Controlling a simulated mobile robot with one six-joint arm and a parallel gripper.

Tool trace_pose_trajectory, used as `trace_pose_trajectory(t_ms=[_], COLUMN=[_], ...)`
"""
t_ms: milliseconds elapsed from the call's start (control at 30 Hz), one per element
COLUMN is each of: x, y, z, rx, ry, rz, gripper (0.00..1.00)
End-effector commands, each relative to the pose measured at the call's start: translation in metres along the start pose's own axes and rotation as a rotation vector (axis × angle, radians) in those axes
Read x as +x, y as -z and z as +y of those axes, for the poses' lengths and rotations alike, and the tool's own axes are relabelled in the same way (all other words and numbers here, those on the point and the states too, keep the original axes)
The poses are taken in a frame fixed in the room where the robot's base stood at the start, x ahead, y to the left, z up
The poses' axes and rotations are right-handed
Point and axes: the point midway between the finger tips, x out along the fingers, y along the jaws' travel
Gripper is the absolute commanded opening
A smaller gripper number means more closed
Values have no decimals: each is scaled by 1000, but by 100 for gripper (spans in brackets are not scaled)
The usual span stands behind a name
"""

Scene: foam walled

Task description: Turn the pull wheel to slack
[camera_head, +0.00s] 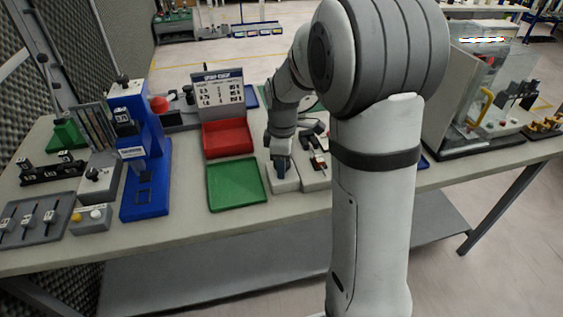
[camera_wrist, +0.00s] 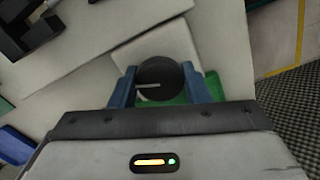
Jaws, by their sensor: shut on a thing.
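A dark round wheel with a pale pointer line (camera_wrist: 160,74) sits between the two blue fingers of my gripper (camera_wrist: 166,88) in the wrist view. The fingers are shut on its two sides. The pointer line lies about level and points left in that picture. The wheel is on a pale box (camera_head: 287,184), which stands on the table right of the green tray. In the head view my gripper (camera_head: 282,166) points down over this box and hides the wheel. I see no readable slack mark.
A green tray (camera_head: 237,186) and a red tray (camera_head: 228,138) lie just left of the box. A blue press-like fixture (camera_head: 146,180) stands farther left. A clear-walled enclosure (camera_head: 463,148) stands at the right. Small dark parts lie on a pale unit (camera_head: 316,165) beside the box.

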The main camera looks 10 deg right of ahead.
Motion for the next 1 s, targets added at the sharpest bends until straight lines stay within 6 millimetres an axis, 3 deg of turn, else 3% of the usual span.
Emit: trace_pose_trajectory(t_ms=[500,1000], x=[-1,-1], y=[1,1], z=[1,1], rx=[-324,-380], ry=[-4,-4], rz=[2,1], gripper=[20,20])
